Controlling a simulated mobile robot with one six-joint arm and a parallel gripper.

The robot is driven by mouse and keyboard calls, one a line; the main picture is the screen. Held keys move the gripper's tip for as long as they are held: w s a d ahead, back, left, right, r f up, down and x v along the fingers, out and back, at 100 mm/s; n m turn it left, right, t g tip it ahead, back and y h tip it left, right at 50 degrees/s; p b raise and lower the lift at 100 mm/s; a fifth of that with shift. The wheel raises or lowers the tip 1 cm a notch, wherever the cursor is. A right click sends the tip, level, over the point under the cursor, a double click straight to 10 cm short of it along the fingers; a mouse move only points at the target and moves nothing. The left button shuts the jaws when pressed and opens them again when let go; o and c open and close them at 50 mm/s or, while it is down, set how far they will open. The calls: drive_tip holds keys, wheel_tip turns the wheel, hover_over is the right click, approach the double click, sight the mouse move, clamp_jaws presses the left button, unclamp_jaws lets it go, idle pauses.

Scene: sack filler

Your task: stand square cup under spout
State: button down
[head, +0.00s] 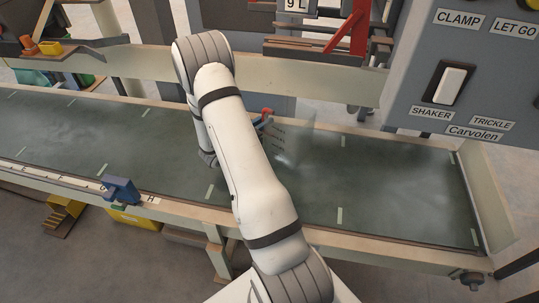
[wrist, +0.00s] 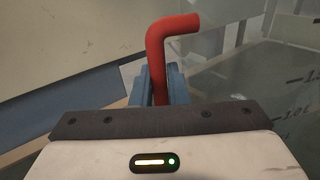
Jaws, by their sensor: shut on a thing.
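The square cup (head: 292,142) is clear and see-through, with dark measuring marks on its side. It is over the green belt, just right of my gripper (head: 262,122). In the wrist view its marked clear wall (wrist: 285,85) fills the right side. My gripper has blue fingers, which also show in the wrist view (wrist: 160,85), shut on a red bent handle (wrist: 172,40). The handle's join to the cup is hidden. I cannot tell whether the cup's base touches the belt. I cannot make out the spout.
The green belt (head: 400,190) is clear right of the cup. Pale rails edge it. A blue block (head: 121,190) sits on the front rail. A grey control panel (head: 470,80) stands at right.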

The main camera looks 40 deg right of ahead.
drive_tip(key=shift+f+b, duration=0.55)
drive_tip(key=shift+f, duration=3)
drive_tip(key=shift+f, duration=0.15)
drive_tip(key=c, duration=1.4)
unclamp_jaws()
